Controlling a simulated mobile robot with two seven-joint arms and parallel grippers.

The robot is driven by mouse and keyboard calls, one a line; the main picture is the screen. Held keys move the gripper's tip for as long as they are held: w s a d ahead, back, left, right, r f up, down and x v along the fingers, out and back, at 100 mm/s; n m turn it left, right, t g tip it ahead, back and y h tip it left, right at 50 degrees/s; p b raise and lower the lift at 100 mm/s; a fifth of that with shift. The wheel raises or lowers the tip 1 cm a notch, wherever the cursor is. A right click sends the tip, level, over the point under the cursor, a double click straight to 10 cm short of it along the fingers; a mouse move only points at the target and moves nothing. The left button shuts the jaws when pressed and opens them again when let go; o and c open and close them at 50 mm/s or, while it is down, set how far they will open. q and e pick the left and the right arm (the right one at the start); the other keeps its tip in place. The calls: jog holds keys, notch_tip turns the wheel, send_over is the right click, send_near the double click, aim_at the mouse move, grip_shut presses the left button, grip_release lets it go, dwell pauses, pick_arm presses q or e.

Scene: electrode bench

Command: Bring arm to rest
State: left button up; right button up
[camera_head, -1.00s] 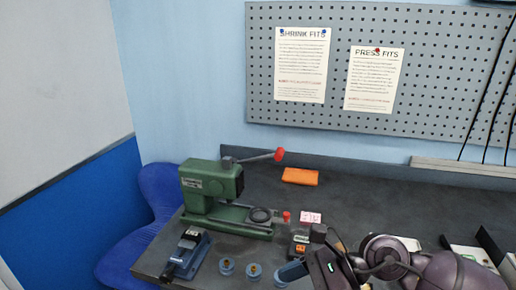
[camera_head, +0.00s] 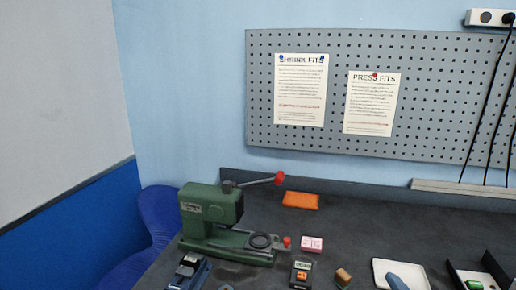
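Neither of my grippers nor any of my arms shows in the head view now. The dark grey bench (camera_head: 350,230) fills the lower middle and right. A green press (camera_head: 212,212) with a red-knobbed lever (camera_head: 278,179) stands at its left part. What lies below the lower edge of the picture is hidden.
An orange block (camera_head: 301,200), a pink-and-white box (camera_head: 312,244), a small dark meter (camera_head: 301,272), a brown block (camera_head: 343,276) and a blue device (camera_head: 189,270) are on the bench. A white tray (camera_head: 381,267) is to the right. A pegboard (camera_head: 440,100) hangs behind. The bench's back middle is clear.

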jog(key=s+d+f+m+g, duration=0.2)
jog(key=s+f+m+g, duration=0.5)
jog(key=s, duration=0.3)
jog(key=s+d+f+m+g, duration=0.3)
jog(key=s+f+m+g, duration=0.2)
jog(key=s+f+g, duration=0.35)
jog(key=w+f+n+t, duration=0.1)
jog(key=w+f+t, duration=0.4)
jog(key=f+t, duration=0.4)
jog(key=shift+w+a+f, duration=0.2)
jog(key=shift+w+f, duration=0.15)
jog(key=shift+f, duration=0.55)
jog(key=shift+t, duration=0.25)
dwell(0.3)
